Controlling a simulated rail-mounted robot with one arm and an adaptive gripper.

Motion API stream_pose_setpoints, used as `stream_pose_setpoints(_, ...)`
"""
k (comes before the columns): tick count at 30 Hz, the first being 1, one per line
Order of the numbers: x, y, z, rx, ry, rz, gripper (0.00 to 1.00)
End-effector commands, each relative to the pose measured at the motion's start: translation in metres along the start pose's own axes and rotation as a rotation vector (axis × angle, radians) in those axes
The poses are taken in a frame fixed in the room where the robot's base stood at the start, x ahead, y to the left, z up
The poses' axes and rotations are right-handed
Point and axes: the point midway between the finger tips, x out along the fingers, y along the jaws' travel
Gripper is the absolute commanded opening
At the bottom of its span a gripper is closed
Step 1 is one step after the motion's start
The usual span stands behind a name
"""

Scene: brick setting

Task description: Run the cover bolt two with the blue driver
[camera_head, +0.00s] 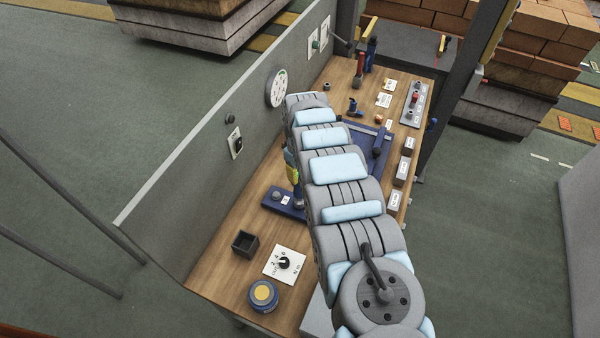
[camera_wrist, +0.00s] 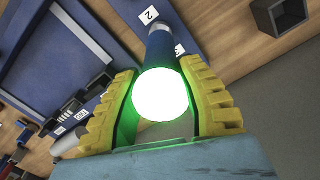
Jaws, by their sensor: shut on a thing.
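My gripper (camera_wrist: 160,98) has yellow ridged fingers shut around the blue driver (camera_wrist: 159,48). The driver's near end glows white, with green light on the fingers. Its far end meets a grey round part beside a label marked 2 (camera_wrist: 149,14); whether it is seated on a bolt cannot be told. In the head view my gripper (camera_head: 292,172) is partly hidden by my arm, above a small blue plate (camera_head: 271,207). A grey round knob (camera_head: 276,195) and a white label (camera_head: 286,200) show on this plate. The driver's lower end stands at its right part.
A larger blue tray (camera_head: 381,163) lies beyond, partly behind my arm. A dark open box (camera_head: 244,243), a dial card (camera_head: 284,263) and a blue-yellow round container (camera_head: 262,294) stand near. A grey wall panel (camera_head: 205,165) borders the bench's left. Small labelled boxes (camera_head: 403,168) line the right edge.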

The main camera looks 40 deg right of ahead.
Motion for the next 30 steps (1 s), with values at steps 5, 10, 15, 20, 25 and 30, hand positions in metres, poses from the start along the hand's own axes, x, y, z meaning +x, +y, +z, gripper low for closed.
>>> stream_pose_setpoints(5,0.0032,0.0001,-0.0007,-0.001,0.001,0.001,0.0)
stream_pose_setpoints(10,0.0064,0.0,-0.0009,-0.001,0.001,0.001,0.0)
stream_pose_setpoints(15,0.0056,0.0001,-0.0009,-0.001,0.002,0.001,0.0)
stream_pose_setpoints(20,0.0062,0.0001,-0.0009,-0.001,0.002,0.001,0.0)
stream_pose_setpoints(25,0.007,0.0002,-0.0009,-0.001,0.002,0.001,0.0)
stream_pose_setpoints(30,0.0078,0.0001,-0.0009,-0.001,0.002,0.001,0.0)
